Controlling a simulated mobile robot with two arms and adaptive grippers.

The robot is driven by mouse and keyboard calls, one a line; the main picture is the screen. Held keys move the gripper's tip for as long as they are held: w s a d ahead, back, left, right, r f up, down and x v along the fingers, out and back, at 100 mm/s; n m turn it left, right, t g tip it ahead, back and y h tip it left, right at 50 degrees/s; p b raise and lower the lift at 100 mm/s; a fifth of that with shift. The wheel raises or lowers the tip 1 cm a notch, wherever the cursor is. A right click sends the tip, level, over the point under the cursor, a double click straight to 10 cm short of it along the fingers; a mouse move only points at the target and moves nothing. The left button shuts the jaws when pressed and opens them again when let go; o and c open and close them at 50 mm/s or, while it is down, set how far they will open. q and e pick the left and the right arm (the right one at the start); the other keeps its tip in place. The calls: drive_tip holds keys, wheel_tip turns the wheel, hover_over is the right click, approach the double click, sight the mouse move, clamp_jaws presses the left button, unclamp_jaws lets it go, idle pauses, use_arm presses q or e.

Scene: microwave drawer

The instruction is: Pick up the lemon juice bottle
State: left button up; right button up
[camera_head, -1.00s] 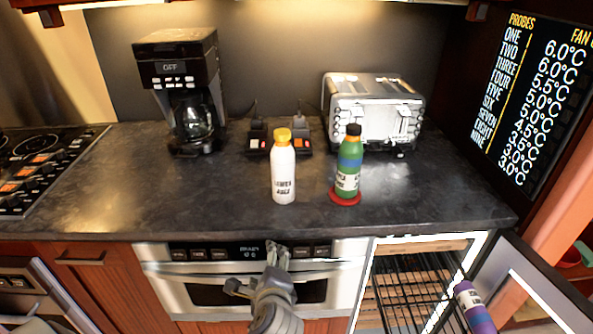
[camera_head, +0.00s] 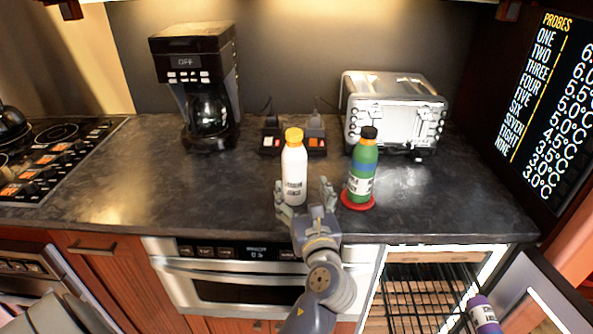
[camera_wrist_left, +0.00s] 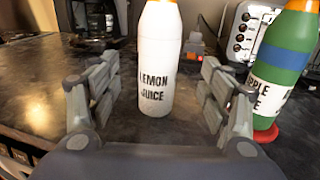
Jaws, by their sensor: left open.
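The lemon juice bottle (camera_head: 294,172) is white with an orange-yellow cap and dark lettering. It stands upright on the dark countertop, near the front edge. My left gripper (camera_head: 306,192) is open at the counter's front edge, just in front of the bottle. In the left wrist view the bottle (camera_wrist_left: 157,62) stands between and beyond the two open fingers (camera_wrist_left: 160,90), with its lettering facing me. The gap between the fingers is empty. My right gripper is not in view.
Behind are a coffee maker (camera_head: 200,85), a toaster (camera_head: 393,110) and small black devices with switches (camera_head: 271,141). A purple bottle (camera_head: 483,312) is at lower right.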

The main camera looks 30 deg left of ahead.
sight(296, 175)
use_arm(q)
drive_tip(key=p+x, duration=0.1)
drive_tip(key=x, duration=0.8)
drive_tip(key=shift+w+a+f, duration=0.1)
drive_tip(key=shift+a, duration=0.05)
drive_tip(key=shift+c, duration=0.8)
drive_tip(key=c, duration=1.3)
